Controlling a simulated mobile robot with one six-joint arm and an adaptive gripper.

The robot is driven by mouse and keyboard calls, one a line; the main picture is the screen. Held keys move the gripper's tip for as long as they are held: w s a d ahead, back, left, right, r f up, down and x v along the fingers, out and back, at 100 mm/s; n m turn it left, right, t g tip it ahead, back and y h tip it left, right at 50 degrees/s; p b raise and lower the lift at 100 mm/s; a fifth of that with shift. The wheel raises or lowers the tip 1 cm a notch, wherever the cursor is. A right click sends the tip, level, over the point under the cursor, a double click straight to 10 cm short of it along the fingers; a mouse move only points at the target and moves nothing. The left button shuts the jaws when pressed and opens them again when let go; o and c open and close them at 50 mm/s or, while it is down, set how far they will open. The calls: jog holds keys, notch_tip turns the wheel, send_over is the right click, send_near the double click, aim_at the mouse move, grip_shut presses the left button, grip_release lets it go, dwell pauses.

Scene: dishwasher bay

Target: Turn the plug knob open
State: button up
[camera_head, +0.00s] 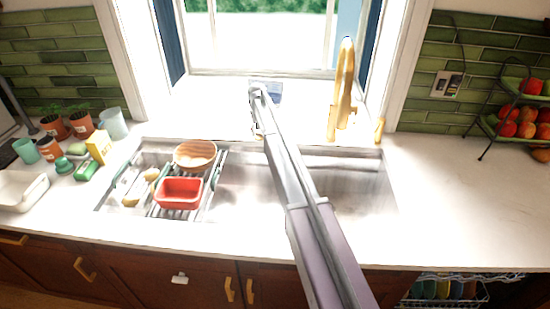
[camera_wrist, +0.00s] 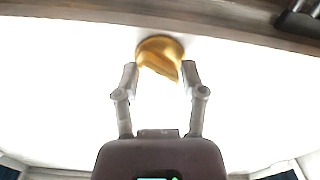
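A gold knob (camera_wrist: 160,50), likely the plug knob, shows at the top centre of the wrist view on a bright white surface. My gripper (camera_wrist: 160,78) is open, with one fingertip on each side of the knob's lower part. I cannot tell whether either fingertip touches it. In the head view my gripper (camera_head: 257,112) is at the far edge of the sink (camera_head: 340,180), left of the gold faucet (camera_head: 344,85). I cannot make out this knob in the head view, where the arm and glare cover that area.
A rack in the sink's left side holds a wooden bowl (camera_head: 195,155) and a red dish (camera_head: 180,192). A gold handle (camera_head: 380,129) stands right of the faucet. Potted plants and cups crowd the left counter. The right counter (camera_head: 450,200) is mostly clear, with a fruit stand (camera_head: 515,115) behind.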

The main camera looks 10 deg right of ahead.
aim_at(259, 133)
jog(key=shift+m, duration=1.1)
jog(key=shift+r+p, duration=0.5)
jog(key=shift+r, duration=0.05)
notch_tip(259, 133, up, 13)
jog(key=p, duration=1.3)
jog(key=s+f+n+b, duration=0.1)
jog(key=s, duration=1.4)
jog(key=s+f+n+b, duration=0.1)
jog(key=s+f+b, duration=0.1)
jog(key=s, duration=1.3)
jog(key=shift+s+f+b, duration=0.2)
jog(key=shift+f+b, duration=0.1)
jog(key=s+f+n+b, duration=0.1)
jog(key=s, duration=1.4)
jog(key=shift+f+n+b, duration=0.3)
jog(key=shift+o, duration=0.3)
jog(key=shift+s, duration=0.1)
